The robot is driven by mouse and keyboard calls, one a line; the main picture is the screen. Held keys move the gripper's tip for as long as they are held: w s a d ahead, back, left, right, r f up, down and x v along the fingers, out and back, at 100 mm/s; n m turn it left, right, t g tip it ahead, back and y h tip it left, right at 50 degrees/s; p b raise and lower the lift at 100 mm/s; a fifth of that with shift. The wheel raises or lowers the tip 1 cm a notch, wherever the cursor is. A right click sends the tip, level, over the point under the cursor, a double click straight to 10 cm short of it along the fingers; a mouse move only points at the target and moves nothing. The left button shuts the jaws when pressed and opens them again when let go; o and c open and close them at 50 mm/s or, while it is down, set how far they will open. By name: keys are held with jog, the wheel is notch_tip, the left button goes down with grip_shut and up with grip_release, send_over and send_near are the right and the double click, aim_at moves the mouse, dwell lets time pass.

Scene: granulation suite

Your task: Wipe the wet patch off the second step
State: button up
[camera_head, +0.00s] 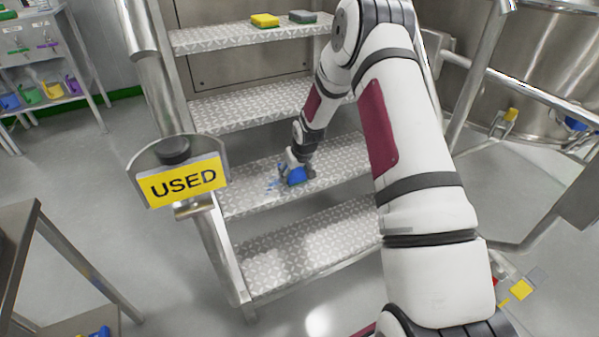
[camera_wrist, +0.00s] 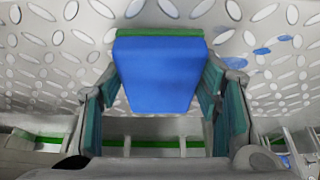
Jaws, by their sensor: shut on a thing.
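The metal steps have a patterned tread plate. On the second step from the bottom (camera_head: 240,198), a blue wet patch (camera_head: 271,184) lies just left of my gripper. It shows as separate blue blotches at the upper right of the wrist view (camera_wrist: 262,50). My gripper (camera_head: 296,170) is low over this step, shut on a blue block (camera_head: 297,176) that looks like a sponge. In the wrist view the blue block (camera_wrist: 160,72) sits between both fingers, close to the tread; I cannot tell whether it touches. My gripper hides part of the step.
A yellow block (camera_head: 265,20) and a grey block (camera_head: 302,17) lie on the top step. A yellow USED sign (camera_head: 182,183) hangs on a holder at the left rail. Steel pipework (camera_head: 530,90) stands right. The bottom step (camera_head: 300,250) is bare.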

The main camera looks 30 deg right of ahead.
aim_at(257, 188)
jog(key=shift+s+a+f+b, duration=0.1)
jog(key=shift+a+b, duration=0.15)
jog(key=shift+a, duration=1.1)
jog(key=shift+s+a+f+b, duration=0.1)
jog(key=shift+a+b, duration=0.15)
jog(key=shift+a, duration=1.1)
jog(key=shift+w+a+r+b, duration=0.1)
jog(key=shift+a+r+b, duration=0.1)
jog(key=shift+a, duration=0.95)
jog(key=shift+w+a+r+b, duration=0.1)
jog(key=shift+a+b, duration=0.1)
jog(key=shift+a, duration=0.95)
jog(key=shift+a+f+b, duration=0.15)
jog(key=shift+a+b, duration=0.25)
jog(key=shift+a, duration=1.1)
jog(key=shift+r+p, duration=1.85)
jog(key=shift+r, duration=1.15)
jog(key=shift+r, duration=0.1)
jog(key=shift+r+p, duration=0.85)
jog(key=shift+r, duration=0.55)
